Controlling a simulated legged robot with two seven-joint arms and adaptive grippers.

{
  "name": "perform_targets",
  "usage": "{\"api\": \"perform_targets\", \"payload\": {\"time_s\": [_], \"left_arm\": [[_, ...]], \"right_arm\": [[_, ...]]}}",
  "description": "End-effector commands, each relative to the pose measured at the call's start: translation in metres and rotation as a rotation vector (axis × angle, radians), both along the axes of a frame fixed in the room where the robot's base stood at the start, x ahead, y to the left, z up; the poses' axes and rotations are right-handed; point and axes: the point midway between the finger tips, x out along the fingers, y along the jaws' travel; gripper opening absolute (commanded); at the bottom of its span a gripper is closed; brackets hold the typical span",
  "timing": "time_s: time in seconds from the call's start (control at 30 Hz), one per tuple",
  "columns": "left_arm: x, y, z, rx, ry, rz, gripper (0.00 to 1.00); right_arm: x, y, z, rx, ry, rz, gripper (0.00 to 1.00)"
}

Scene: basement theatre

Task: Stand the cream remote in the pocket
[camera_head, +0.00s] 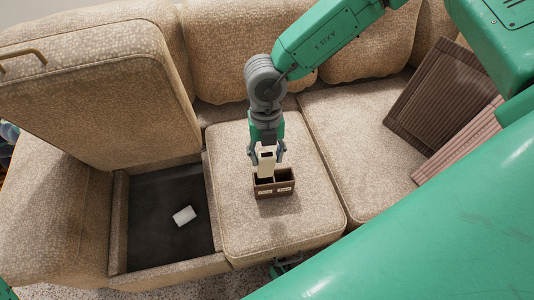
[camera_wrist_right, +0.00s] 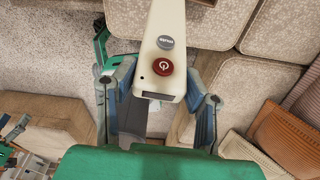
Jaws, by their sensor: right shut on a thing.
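In the head view my right gripper (camera_head: 266,154) is shut on the cream remote (camera_head: 265,166) and holds it roughly upright. The remote's lower end overlaps the left compartment of a small brown two-compartment caddy (camera_head: 274,192). I cannot tell whether that end is inside the compartment or just above it. The caddy stands on the middle seat cushion and has two pale labels on its front. In the right wrist view the remote (camera_wrist_right: 164,45) lies between the fingers (camera_wrist_right: 165,98), with a red power button and a grey button showing. My left gripper is not seen.
The caddy's cushion (camera_head: 240,225) is otherwise clear. To the left, an open dark storage well (camera_head: 150,240) holds a small white object (camera_head: 184,215), beneath a raised seat (camera_head: 100,90). Brown ribbed cushions (camera_head: 440,95) lie at the right. Backrests (camera_head: 228,60) rise behind.

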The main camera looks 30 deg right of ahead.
Motion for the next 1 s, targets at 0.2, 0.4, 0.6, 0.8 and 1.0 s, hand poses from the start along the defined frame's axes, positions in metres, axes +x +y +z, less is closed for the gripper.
{"api": "perform_targets", "payload": {"time_s": [0.2, 0.4, 0.6, 0.8, 1.0], "left_arm": [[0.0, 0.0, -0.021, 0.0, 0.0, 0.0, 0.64], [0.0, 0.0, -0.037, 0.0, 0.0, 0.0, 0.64], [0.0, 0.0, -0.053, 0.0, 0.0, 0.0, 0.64], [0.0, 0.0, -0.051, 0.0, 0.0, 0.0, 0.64], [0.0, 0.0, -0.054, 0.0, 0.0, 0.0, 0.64]], "right_arm": [[0.003, -0.001, -0.019, -0.001, -0.001, -0.001, 0.09], [0.006, -0.003, -0.033, 0.0, 0.0, -0.001, 0.09], [0.009, -0.004, -0.047, 0.0, 0.0, -0.001, 0.09], [0.013, -0.005, -0.059, -0.002, 0.001, 0.0, 0.09], [0.016, -0.007, -0.075, -0.001, 0.0, 0.0, 0.09]]}}
